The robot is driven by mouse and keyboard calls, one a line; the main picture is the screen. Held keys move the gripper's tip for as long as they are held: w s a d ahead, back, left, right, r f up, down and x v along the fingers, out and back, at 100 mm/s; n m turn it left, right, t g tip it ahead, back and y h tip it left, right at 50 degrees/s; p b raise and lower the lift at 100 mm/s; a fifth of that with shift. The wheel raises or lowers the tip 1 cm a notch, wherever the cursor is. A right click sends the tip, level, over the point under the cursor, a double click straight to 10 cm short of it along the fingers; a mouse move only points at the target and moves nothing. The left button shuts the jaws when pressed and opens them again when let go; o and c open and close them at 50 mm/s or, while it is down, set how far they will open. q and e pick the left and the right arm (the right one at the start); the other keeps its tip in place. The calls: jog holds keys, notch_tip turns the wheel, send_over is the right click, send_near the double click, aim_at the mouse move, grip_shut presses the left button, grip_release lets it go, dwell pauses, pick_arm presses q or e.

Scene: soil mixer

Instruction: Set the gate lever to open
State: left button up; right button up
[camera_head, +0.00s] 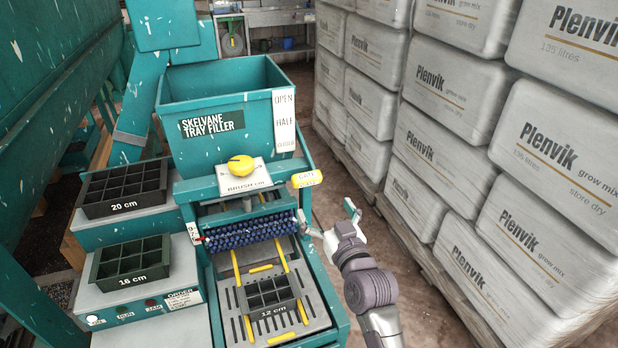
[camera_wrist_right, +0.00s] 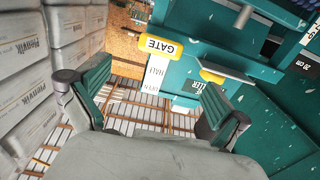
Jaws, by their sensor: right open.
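The gate lever's yellow handle (camera_head: 307,179), marked GATE, sticks out at the right front of the teal tray filler (camera_head: 212,150). It sits below the scale plate (camera_head: 284,120) with OPEN at top, HALF in the middle and CLOSED at the bottom, so it is at the CLOSED end. In the right wrist view the yellow handle (camera_wrist_right: 161,46) lies ahead of the fingers, with the scale plate (camera_wrist_right: 158,80) beside it. My right gripper (camera_head: 328,214) is open and empty, below and right of the handle, apart from it. My left gripper is not in view.
A yellow brush knob (camera_head: 241,166) sits left of the lever. A blue brush roller (camera_head: 250,232) and a 12 cm tray (camera_head: 268,294) are below. Trays of 20 cm (camera_head: 124,188) and 16 cm (camera_head: 130,262) stand left. Stacked Plenvik bags (camera_head: 430,150) line the right, past a floor aisle.

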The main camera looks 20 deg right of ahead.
aim_at(309, 183)
jog(key=w, duration=0.6)
jog(key=w+p, duration=0.1)
jog(key=w, duration=0.4)
jog(key=shift+w+a, duration=0.2)
jog(key=shift+w, duration=0.2)
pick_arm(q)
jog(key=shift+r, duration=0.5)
pick_arm(e)
jog(key=shift+c, duration=0.2)
